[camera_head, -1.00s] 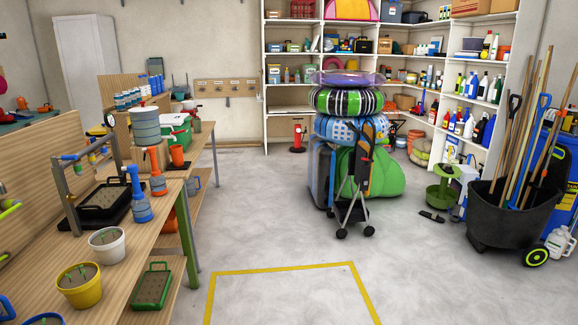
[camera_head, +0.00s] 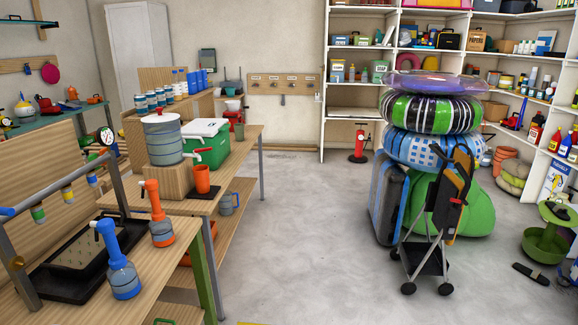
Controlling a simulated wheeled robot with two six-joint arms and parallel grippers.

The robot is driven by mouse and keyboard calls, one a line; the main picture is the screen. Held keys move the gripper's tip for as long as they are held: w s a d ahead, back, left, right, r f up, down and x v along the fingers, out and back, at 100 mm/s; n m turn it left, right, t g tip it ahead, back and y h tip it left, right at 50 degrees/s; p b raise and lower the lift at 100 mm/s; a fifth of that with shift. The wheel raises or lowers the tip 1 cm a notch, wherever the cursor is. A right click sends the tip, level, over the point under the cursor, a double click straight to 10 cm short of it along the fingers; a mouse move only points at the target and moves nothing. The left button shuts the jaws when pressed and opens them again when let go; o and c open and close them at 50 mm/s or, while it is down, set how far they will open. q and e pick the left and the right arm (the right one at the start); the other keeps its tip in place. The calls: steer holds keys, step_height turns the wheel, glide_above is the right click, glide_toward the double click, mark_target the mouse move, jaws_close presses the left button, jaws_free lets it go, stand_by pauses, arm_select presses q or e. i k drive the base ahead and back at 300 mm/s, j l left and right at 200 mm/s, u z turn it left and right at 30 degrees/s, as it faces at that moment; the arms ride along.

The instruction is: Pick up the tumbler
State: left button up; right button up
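An orange cup (camera_head: 202,181), which looks like the tumbler, stands upright near the front edge of the far wooden table (camera_head: 225,160). It is right of a wooden block (camera_head: 168,181) that carries a grey drink dispenser (camera_head: 163,140). A green cooler (camera_head: 207,146) with a white lid stands just behind it. Neither of my grippers shows in the head view, so I cannot see how they stand.
The near workbench at left holds a blue pump bottle (camera_head: 122,272), an orange pump bottle (camera_head: 160,225) and a metal frame. A hand cart (camera_head: 430,235) and stacked inflatables (camera_head: 435,113) stand at right. The floor (camera_head: 310,230) between is clear.

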mark_target(240, 128)
steer(key=i, duration=0.95)
steer(key=i+u, duration=0.1)
steer(key=i, duration=0.85)
steer(key=i+l, duration=0.15)
steer(key=i, duration=0.85)
steer(key=i+l+u, duration=0.1)
steer(key=i, duration=0.85)
steer(key=i+j+u, duration=0.15)
steer(key=i+u, duration=0.7)
steer(key=i+l+u, duration=0.1)
steer(key=i+u, duration=0.35)
